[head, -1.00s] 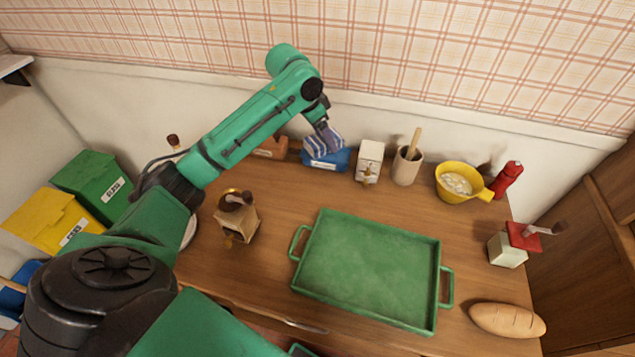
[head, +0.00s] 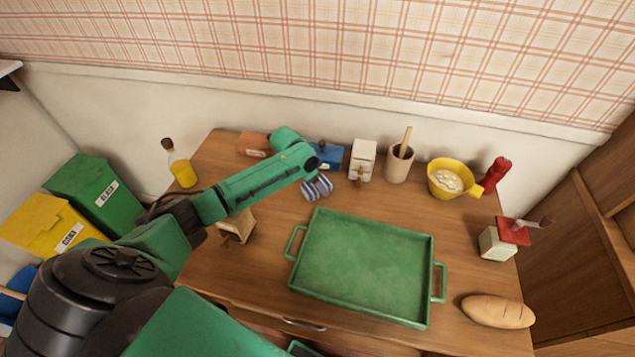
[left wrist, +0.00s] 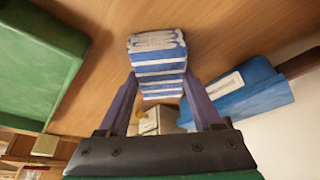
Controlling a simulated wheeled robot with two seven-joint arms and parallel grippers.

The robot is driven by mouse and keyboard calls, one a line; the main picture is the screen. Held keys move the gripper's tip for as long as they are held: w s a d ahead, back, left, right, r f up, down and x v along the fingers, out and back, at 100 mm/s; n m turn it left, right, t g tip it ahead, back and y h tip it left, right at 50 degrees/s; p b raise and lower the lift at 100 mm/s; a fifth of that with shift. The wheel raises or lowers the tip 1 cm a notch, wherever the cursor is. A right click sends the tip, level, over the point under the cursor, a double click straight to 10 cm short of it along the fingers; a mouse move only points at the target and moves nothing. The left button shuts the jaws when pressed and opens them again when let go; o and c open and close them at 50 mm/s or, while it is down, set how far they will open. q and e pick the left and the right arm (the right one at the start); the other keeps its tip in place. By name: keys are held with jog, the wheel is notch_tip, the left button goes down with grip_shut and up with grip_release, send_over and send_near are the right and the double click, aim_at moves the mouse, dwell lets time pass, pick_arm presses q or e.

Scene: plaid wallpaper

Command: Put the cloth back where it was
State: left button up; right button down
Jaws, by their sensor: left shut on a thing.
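The cloth (head: 318,189) is a folded bundle with blue and white stripes, just behind the back edge of the green tray (head: 365,270). In the left wrist view the cloth (left wrist: 157,58) sits between the two fingers of my left gripper (left wrist: 160,92), which is shut on it. In the head view my left arm hides most of that gripper. I cannot tell whether the cloth touches the table. The blue box (head: 328,155) with a white label stands behind the cloth, and it also shows at right in the left wrist view (left wrist: 240,92). My right gripper is out of view.
Along the wall stand an orange-brown box (head: 253,145), a white grinder (head: 362,160), a utensil crock (head: 398,163), a yellow bowl (head: 448,180) and a red bottle (head: 496,173). A bread loaf (head: 498,311) lies at right. A wooden mill (head: 238,225) is partly behind my arm.

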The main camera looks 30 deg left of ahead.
pick_arm(q)
jog(key=shift+f, duration=0.1)
jog(key=o, duration=1.2)
jog(key=v, duration=1.2)
